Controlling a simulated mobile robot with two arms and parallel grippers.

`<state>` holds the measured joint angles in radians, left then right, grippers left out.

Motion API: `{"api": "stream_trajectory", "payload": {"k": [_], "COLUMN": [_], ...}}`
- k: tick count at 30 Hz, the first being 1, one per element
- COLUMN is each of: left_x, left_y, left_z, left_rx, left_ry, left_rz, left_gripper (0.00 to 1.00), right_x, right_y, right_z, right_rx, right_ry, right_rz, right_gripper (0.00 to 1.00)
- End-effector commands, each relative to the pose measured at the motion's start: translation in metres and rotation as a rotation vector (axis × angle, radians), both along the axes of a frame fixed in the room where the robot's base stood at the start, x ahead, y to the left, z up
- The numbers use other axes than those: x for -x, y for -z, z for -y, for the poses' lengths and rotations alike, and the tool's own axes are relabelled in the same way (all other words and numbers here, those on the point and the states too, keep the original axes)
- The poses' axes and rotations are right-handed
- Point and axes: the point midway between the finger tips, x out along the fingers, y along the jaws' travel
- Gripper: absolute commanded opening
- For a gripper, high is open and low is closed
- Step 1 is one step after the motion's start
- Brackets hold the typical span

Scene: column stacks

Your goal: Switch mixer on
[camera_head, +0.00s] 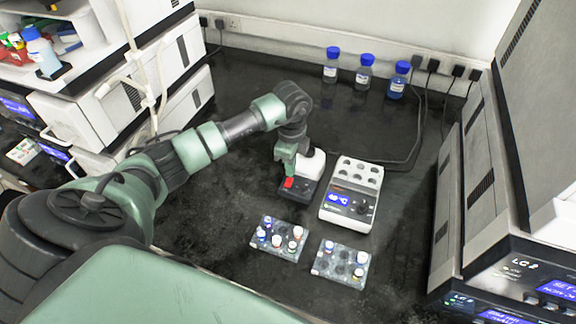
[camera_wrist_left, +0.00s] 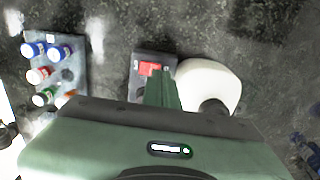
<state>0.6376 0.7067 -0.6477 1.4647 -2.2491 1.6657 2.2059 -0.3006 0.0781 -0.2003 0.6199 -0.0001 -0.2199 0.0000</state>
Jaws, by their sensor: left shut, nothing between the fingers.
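The mixer (camera_head: 309,189) stands on the dark bench, a small dark-grey unit with a white rounded head. The head also shows in the wrist view (camera_wrist_left: 210,82). A red switch (camera_head: 289,183) sits on the mixer's front left part; it also shows in the wrist view (camera_wrist_left: 149,69). My left gripper (camera_head: 288,172) points down at the mixer. Its fingers are shut and empty, with the green tips (camera_wrist_left: 161,88) right by the red switch. I cannot tell whether they touch it. The gripper hides part of the mixer. My right gripper is not in view.
A white heating block (camera_head: 342,212) with a blue display stands right of the mixer. Two tube racks (camera_head: 269,249) (camera_head: 345,279) lie in front. Blue-capped bottles (camera_head: 364,75) stand at the back. LC instruments flank both sides. Bench behind the mixer is mostly clear.

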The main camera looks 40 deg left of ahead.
Motion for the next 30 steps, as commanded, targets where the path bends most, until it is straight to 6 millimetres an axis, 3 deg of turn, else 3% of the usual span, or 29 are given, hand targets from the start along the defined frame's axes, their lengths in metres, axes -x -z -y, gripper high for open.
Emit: {"api": "stream_trajectory", "payload": {"k": [30], "left_x": [0.0001], "left_y": [0.0070], "left_z": [0.0000], "left_rx": [0.000], "left_ry": [0.000], "left_rz": [0.000], "left_gripper": [0.00], "right_x": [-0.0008], "right_y": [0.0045], "right_z": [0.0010], "right_rx": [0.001], "right_ry": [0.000], "right_rz": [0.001], "right_gripper": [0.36]}}
